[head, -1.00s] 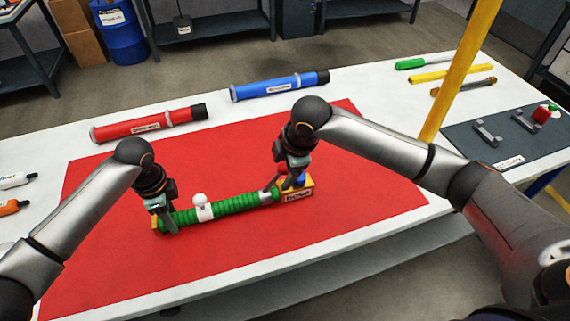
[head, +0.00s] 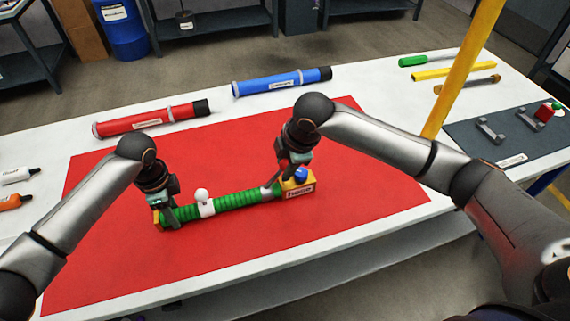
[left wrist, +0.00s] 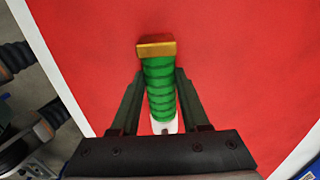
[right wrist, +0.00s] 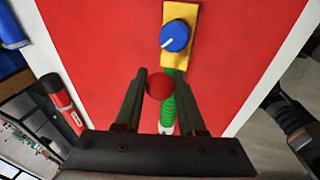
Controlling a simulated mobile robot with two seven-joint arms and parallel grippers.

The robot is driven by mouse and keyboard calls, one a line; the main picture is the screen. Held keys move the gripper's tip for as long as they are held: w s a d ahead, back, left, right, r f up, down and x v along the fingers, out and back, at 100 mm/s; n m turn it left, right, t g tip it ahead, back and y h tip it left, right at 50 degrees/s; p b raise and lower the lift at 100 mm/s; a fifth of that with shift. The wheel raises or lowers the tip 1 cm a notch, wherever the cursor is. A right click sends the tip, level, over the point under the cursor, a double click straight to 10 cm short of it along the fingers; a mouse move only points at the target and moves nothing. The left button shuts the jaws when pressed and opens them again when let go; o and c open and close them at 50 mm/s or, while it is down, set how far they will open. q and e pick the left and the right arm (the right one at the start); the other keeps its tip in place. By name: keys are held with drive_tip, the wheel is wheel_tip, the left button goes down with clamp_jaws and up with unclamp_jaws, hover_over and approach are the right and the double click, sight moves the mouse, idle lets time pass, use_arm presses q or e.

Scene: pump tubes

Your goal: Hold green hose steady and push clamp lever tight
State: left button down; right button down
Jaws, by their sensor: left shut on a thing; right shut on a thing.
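The green ribbed hose (head: 236,200) lies on the red mat, with a white band and white ball (head: 201,195) near its middle. My left gripper (head: 167,220) is shut around the hose near its left end, beside the yellow end block (left wrist: 156,48). A yellow block (head: 299,187) with a blue knob (head: 300,174) stands at the hose's right end. My right gripper (head: 281,182) is above the hose beside that block. In the right wrist view it is shut on a red ball (right wrist: 160,86), which looks like the lever's knob. The lever's shaft is hidden.
A red tube (head: 150,121) and a blue tube (head: 281,83) lie behind the red mat (head: 330,225). A yellow post (head: 461,70) rises at the right. A dark tray (head: 520,141) with brackets lies at the far right. The mat in front of the hose is clear.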

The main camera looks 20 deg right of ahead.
drive_tip(key=shift+f, duration=0.15)
drive_tip(key=shift+s+f, duration=0.1)
drive_tip(key=shift+f, duration=0.35)
use_arm(q)
drive_tip(key=shift+r, duration=0.1)
use_arm(e)
drive_tip(key=shift+f, duration=0.1)
drive_tip(key=shift+s+d+f+y, duration=0.1)
drive_tip(key=shift+d+f+y, duration=0.1)
drive_tip(key=shift+f+y, duration=0.1)
drive_tip(key=shift+a+r, duration=0.1)
drive_tip(key=shift+a, duration=0.05)
drive_tip(key=shift+r, duration=0.1)
drive_tip(key=shift+r, duration=0.15)
drive_tip(key=shift+a+r, duration=0.1)
drive_tip(key=shift+r, duration=0.35)
